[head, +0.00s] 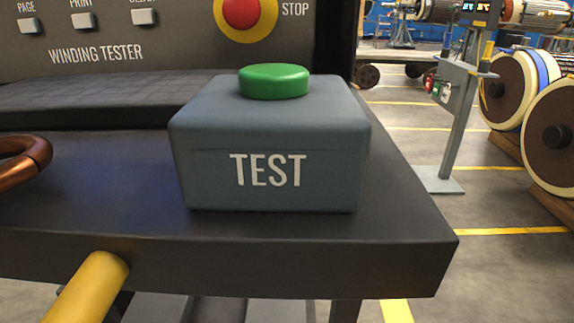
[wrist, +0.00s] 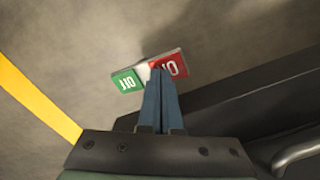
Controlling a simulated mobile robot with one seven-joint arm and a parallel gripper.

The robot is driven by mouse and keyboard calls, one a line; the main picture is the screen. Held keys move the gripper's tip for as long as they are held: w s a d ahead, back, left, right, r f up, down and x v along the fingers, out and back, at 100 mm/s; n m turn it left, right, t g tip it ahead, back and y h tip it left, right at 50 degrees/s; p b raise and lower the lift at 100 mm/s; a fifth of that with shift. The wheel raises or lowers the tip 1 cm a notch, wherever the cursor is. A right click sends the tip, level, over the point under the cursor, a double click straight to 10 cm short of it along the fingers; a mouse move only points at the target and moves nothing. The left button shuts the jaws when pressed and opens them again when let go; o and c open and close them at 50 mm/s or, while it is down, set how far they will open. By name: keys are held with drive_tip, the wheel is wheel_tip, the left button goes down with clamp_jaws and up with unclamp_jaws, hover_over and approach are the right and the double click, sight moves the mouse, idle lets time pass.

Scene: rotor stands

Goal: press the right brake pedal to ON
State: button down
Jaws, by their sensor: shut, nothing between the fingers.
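The brake pedal is a small two-part plate in the wrist view, with a green part (wrist: 127,81) on the left and a red part (wrist: 173,67) on the right. Both carry white letters, seen upside down; the green reads like OFF and the red like ON. A pale strip lies between them. My gripper (wrist: 158,72) is shut and empty, its blue fingers side by side, tips overlapping the near edge of the red part. I cannot tell if they touch it. The head view shows neither the pedal nor my gripper clearly.
In the head view a dark bench (head: 405,225) carries a grey TEST box (head: 268,180) with a green button (head: 273,82). A red stop button (head: 241,10) sits behind. In the wrist view a dark beam (wrist: 225,115) runs along the right, with a metal rod (wrist: 298,153).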

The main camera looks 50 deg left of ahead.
drive_tip(key=shift+f, duration=0.45)
drive_tip(key=shift+r, duration=0.2)
wheel_tip(320, 180, up, 7)
drive_tip(key=p, duration=0.8)
drive_tip(key=shift+f, duration=0.15)
idle(0.4)
